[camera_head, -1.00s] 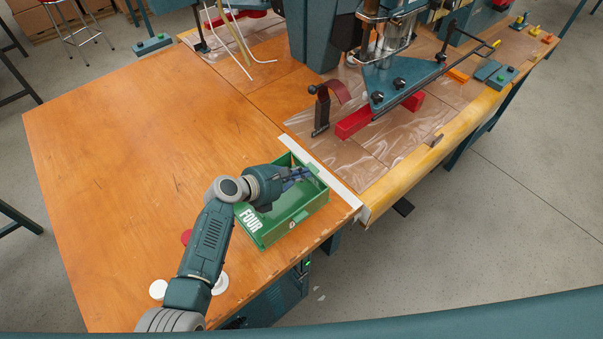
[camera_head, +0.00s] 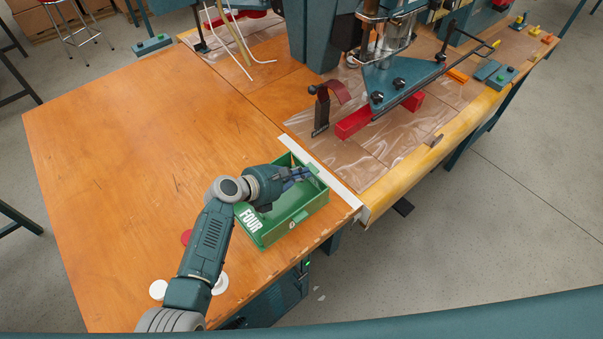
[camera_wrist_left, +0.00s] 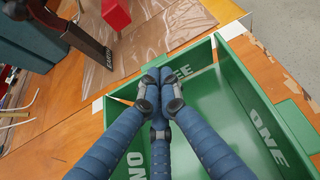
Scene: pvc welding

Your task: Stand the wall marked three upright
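The green box (camera_head: 268,236) stands near the right front corner of the wooden table, with FOUR on its near left wall. In the left wrist view, the wall marked three (camera_wrist_left: 186,71) is at the far side, its lettering partly hidden by my fingers. It looks raised, but its exact tilt is hard to tell. The wall marked one (camera_wrist_left: 262,130) is at the right. My left gripper (camera_head: 308,172) reaches over the box from the left. Its blue fingers (camera_wrist_left: 158,82) come together at the tips, in front of the three wall; no grasped thing shows. My right gripper is out of view.
A white strip (camera_head: 335,178) runs along the table's edge behind the box. Beyond it are a machine (camera_head: 400,72) with a red block (camera_head: 354,122) and clear film. White discs (camera_head: 159,290) lie near my left arm. The table's left half is clear.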

